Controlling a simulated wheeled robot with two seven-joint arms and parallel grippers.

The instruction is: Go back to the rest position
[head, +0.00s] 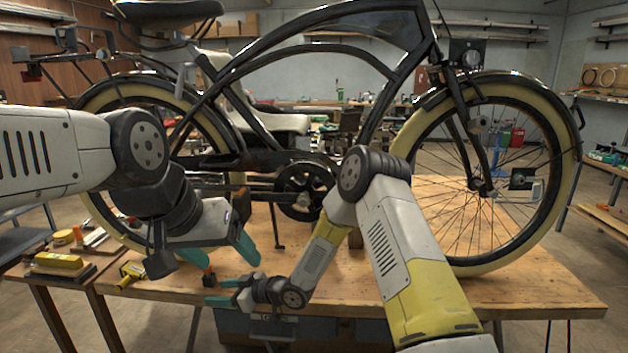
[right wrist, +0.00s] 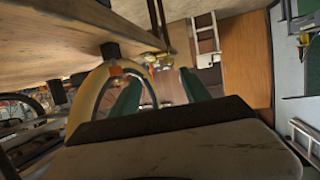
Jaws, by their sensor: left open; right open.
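My left gripper (head: 217,248) is open and empty, in front of the rear wheel (head: 100,205) and above the bench's front edge. My right gripper (head: 226,291) is lower, near the front edge of the bench, its teal fingers apart and pointing left. In the right wrist view my right gripper (right wrist: 160,88) shows nothing between its fingers. A cream tyre (right wrist: 92,97) shows beside it there.
A yellow tool (head: 131,272), a yellow box (head: 58,261) and a yellow roll (head: 63,237) lie at the bench's left end. The bench's right front (head: 545,295) is clear. A ladder (right wrist: 205,35) shows in the wrist view.

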